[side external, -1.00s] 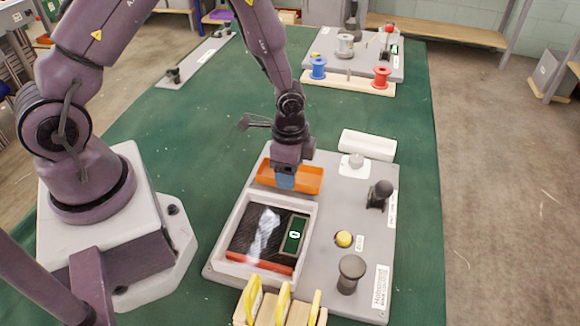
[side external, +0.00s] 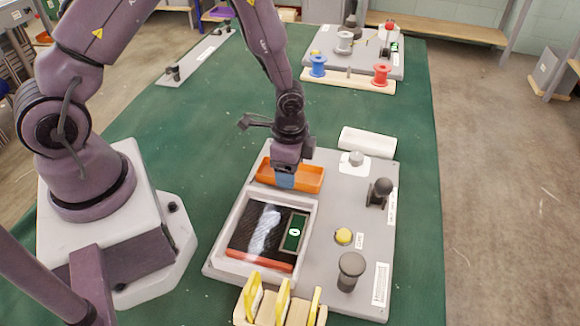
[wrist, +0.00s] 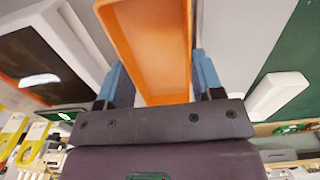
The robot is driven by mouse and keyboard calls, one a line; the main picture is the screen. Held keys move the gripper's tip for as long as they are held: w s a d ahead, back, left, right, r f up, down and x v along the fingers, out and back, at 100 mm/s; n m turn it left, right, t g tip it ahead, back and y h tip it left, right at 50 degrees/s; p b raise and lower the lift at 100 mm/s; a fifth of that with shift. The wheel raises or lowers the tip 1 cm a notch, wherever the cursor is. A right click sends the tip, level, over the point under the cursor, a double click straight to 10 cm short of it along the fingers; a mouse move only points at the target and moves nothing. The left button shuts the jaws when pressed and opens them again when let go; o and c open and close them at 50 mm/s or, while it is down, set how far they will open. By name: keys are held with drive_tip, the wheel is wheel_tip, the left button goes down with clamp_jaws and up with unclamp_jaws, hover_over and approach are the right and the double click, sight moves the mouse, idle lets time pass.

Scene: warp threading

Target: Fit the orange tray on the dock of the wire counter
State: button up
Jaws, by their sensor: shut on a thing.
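The orange tray (side external: 308,178) is at the back edge of the wire counter's grey base plate (side external: 330,215), behind the framed window. My gripper (side external: 286,180) is over the tray, pointing down, its blue fingertips shut on the tray's walls. In the wrist view the tray (wrist: 152,45) lies between the two blue fingers, its open inside empty. The wire counter (side external: 225,262) has a white frame around a dark window with a small green display. I cannot tell whether the tray touches the plate or is seated on the dock.
A white block (side external: 367,143) lies behind the plate at the right. A black knob (side external: 380,190), a yellow button (side external: 343,236) and a grey knob (side external: 351,268) stand on the plate. A wooden rack with yellow pieces (side external: 283,300) is in front. Spools stand far back.

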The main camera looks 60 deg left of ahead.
drive_tip(key=shift+f, duration=0.3)
idle(0.5)
drive_tip(key=o, duration=1.2)
drive_tip(key=shift+r, duration=3.55)
drive_tip(key=s+r+n+t, duration=0.2)
drive_tip(key=s+r+n, duration=0.1)
drive_tip(key=r, duration=0.5)
drive_tip(key=s+r+n+t, duration=0.1)
drive_tip(key=s+r+n, duration=0.2)
drive_tip(key=s+r, duration=0.3)
drive_tip(key=s+r+n+t, duration=0.2)
drive_tip(key=s+r, duration=0.3)
drive_tip(key=r, duration=0.6)
drive_tip(key=shift+a+r+n+t, duration=0.1)
drive_tip(key=shift+a+n+t, duration=0.2)
drive_tip(key=shift+n, duration=0.2)
